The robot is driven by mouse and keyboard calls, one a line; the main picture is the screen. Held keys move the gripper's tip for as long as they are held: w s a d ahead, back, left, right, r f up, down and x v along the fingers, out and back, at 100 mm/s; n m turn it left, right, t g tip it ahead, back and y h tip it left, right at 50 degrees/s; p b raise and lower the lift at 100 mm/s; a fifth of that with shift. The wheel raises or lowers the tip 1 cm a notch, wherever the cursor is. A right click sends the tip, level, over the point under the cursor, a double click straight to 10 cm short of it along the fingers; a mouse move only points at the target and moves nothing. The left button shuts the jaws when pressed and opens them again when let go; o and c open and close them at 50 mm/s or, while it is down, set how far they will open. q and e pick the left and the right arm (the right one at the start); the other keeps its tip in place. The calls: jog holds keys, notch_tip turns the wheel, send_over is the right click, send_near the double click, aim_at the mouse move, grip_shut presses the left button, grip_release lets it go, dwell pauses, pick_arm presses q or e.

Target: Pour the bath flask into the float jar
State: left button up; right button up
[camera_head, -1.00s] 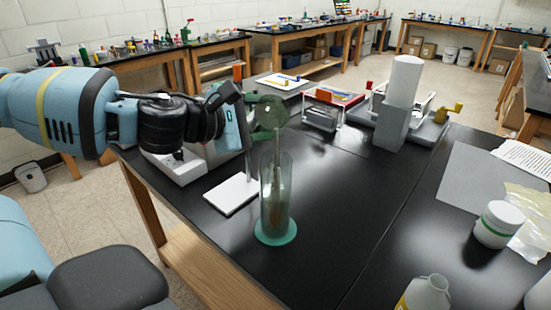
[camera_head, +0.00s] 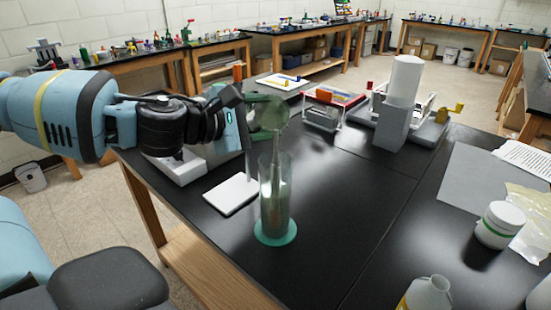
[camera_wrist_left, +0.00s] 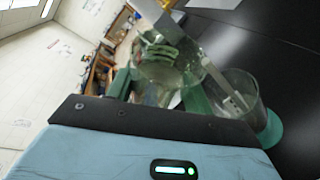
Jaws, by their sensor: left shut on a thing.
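The bath flask (camera_head: 272,115) is a clear greenish glass vessel, held tipped above the float jar (camera_head: 276,205). My left gripper (camera_head: 250,103) is shut on it from the left. The flask's mouth is down over the jar's open top, and a pale stream seems to run from it into the jar. The jar is a tall upright clear cylinder on a round green foot, with murky greenish contents. The left wrist view shows the tilted flask (camera_wrist_left: 168,62) between the fingers and the jar (camera_wrist_left: 238,92) beside it. My right gripper is not in view.
A white plate (camera_head: 231,194) lies left of the jar, before a pale device (camera_head: 178,168). A grey stand with a white cylinder (camera_head: 404,82) is at the back. A white tub (camera_head: 500,224) and a bottle (camera_head: 425,296) are at right. The black table's middle is clear.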

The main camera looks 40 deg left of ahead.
pick_arm(q)
jog(key=shift+f+m, duration=0.15)
jog(key=shift+m, duration=0.15)
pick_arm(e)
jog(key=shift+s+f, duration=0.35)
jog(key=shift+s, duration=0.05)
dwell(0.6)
pick_arm(q)
jog(key=shift+t+b, duration=0.3)
jog(key=shift+b, duration=0.05)
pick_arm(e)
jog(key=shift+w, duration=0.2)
pick_arm(q)
jog(key=shift+m, duration=0.4)
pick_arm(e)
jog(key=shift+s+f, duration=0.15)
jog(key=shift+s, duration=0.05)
pick_arm(q)
jog(key=shift+s+d+r+m+t, duration=0.15)
jog(key=shift+r+m+t, duration=0.15)
jog(key=shift+m, duration=0.2)
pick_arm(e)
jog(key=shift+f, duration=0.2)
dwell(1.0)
